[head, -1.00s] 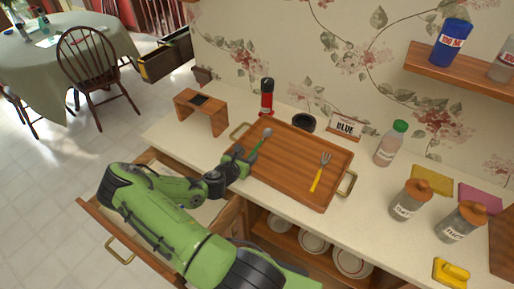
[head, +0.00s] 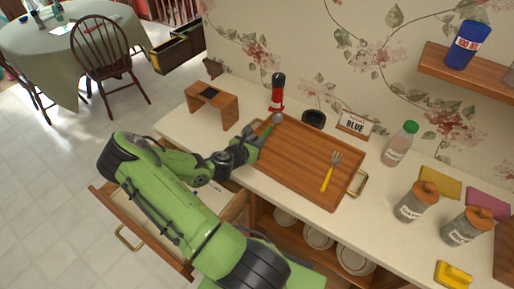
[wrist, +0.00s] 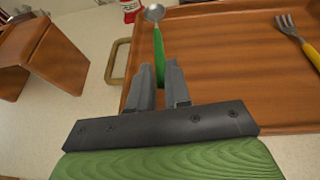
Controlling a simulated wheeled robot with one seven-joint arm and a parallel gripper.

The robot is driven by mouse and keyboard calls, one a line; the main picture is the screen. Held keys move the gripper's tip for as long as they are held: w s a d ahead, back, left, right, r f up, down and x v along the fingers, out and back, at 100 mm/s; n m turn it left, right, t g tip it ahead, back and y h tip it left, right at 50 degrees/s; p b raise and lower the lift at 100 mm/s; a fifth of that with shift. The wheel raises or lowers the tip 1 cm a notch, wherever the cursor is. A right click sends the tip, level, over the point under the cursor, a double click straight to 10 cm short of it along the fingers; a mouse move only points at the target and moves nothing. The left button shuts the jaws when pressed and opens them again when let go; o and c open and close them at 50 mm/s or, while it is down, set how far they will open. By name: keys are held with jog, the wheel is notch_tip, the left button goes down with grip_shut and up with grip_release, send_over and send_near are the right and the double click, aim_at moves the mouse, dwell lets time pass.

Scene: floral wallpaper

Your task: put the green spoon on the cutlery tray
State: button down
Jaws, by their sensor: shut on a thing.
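My gripper (head: 249,148) is shut on the green spoon (head: 267,132) at the near left edge of a wooden tray (head: 302,165) on the counter. In the wrist view, the spoon's green handle (wrist: 159,55) stands up between my fingers (wrist: 159,76), with its grey metal bowl (wrist: 154,13) pointing away. The spoon lies over the tray's left end in the picture; I cannot tell whether it touches the tray. The tray has brass handles at both ends. A fork with a yellow handle (head: 327,178) lies on its right part; it also shows in the wrist view (wrist: 293,32).
A small wooden stand (head: 212,104) is left of the tray. Bottle (head: 400,145) and canisters (head: 417,202) stand right. A drawer (head: 140,235) is open below.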

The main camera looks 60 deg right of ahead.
notch_tip(320, 180, up, 12)
jog(key=p, duration=0.2)
jog(key=shift+f+p, duration=0.15)
jog(key=shift+p, duration=0.15)
